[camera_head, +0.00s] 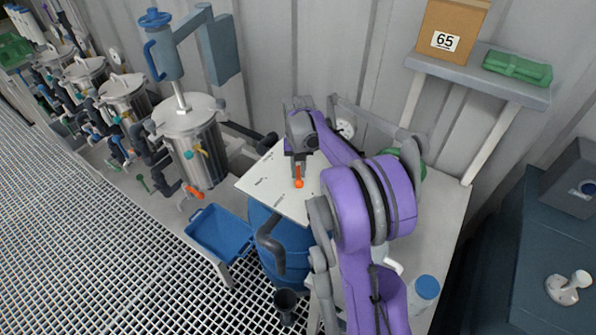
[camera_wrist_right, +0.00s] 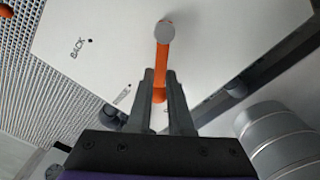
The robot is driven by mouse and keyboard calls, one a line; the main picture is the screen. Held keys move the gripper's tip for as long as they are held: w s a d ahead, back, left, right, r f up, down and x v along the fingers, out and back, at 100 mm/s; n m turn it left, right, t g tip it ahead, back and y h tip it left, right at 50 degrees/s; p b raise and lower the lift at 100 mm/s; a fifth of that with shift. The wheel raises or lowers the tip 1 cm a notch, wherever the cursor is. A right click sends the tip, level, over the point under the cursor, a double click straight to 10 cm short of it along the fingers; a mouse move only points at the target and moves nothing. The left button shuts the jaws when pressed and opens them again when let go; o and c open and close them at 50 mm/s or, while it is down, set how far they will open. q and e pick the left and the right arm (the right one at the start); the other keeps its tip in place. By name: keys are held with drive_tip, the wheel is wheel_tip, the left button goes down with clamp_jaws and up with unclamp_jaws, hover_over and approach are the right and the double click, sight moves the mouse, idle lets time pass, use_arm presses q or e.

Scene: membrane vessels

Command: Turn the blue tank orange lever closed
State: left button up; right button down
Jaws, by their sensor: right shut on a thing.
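The blue tank (camera_head: 290,250) stands at the middle of the head view, under a white panel (camera_head: 265,185) with printed marks. The orange lever (camera_head: 298,182) is on this panel. In the right wrist view the orange lever (camera_wrist_right: 162,60) runs up from between my fingers to a grey round end. My right gripper (camera_head: 299,158) is over the panel, and its two fingers (camera_wrist_right: 160,85) are shut on the lever, one on each side. My left gripper is not in view.
A blue tray (camera_head: 221,232) lies left of the tank. Steel vessels (camera_head: 191,140) with valves stand at the left. A shelf (camera_head: 480,75) at the upper right holds a box marked 65 (camera_head: 448,30) and a green folded thing (camera_head: 517,67). A metal grating (camera_head: 90,230) covers the left floor.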

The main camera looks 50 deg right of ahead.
sight(299, 175)
drive_tip(key=c, duration=0.8)
unclamp_jaws()
wheel_tip(299, 175, up, 11)
drive_tip(key=shift+f+p, duration=0.1)
drive_tip(key=shift+p, duration=0.25)
